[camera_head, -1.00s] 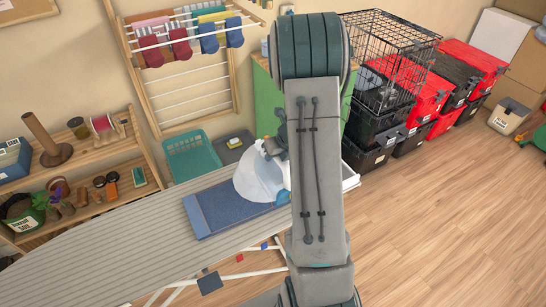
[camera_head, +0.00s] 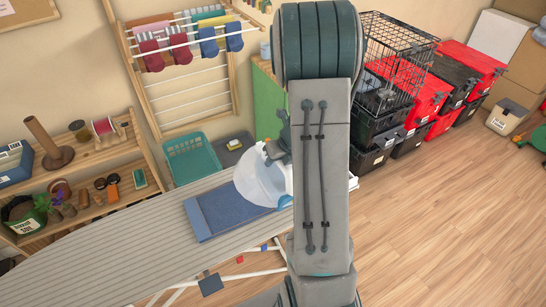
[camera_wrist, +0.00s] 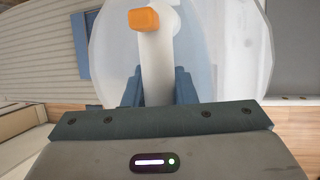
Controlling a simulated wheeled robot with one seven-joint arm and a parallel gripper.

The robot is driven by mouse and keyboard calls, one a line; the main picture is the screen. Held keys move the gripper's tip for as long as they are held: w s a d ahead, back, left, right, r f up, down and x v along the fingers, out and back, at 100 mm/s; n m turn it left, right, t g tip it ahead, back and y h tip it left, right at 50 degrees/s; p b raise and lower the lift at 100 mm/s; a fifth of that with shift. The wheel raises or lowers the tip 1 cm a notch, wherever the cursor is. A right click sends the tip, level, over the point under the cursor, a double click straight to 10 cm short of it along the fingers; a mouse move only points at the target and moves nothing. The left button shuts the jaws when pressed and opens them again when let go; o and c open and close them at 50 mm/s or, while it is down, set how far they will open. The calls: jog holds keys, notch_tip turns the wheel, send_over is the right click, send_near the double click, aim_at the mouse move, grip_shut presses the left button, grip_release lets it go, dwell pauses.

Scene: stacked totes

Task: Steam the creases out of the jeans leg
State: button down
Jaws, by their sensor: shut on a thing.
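The blue jeans leg (camera_head: 222,213) lies flat on the grey striped ironing board (camera_head: 120,236), and a strip of it shows at the left of the wrist view (camera_wrist: 80,45). My gripper (camera_wrist: 160,85) is shut on the white handle of the steamer (camera_wrist: 215,40), which has a see-through body and an orange button. In the head view the steamer (camera_head: 258,181) is over the right part of the jeans leg. My arm hides its right side and most of my gripper. I cannot tell whether the steamer touches the cloth.
A teal basket (camera_head: 191,158) stands behind the board. A wooden shelf (camera_head: 95,190) with pots and spools is at the left. A drying rack (camera_head: 185,85) with socks is on the wall. A wire cage (camera_head: 396,70) and red and black totes (camera_head: 468,62) stand at the right; the floor before them is clear.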

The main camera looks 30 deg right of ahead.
jog(key=s+r, duration=0.1)
jog(key=s, duration=0.1)
jog(key=s+a+r, duration=0.1)
jog(key=s+r, duration=0.1)
jog(key=s, duration=0.1)
jog(key=s+a+r, duration=0.1)
jog(key=s, duration=0.1)
jog(key=shift+s+a+r, duration=0.15)
jog(key=shift+s, duration=0.25)
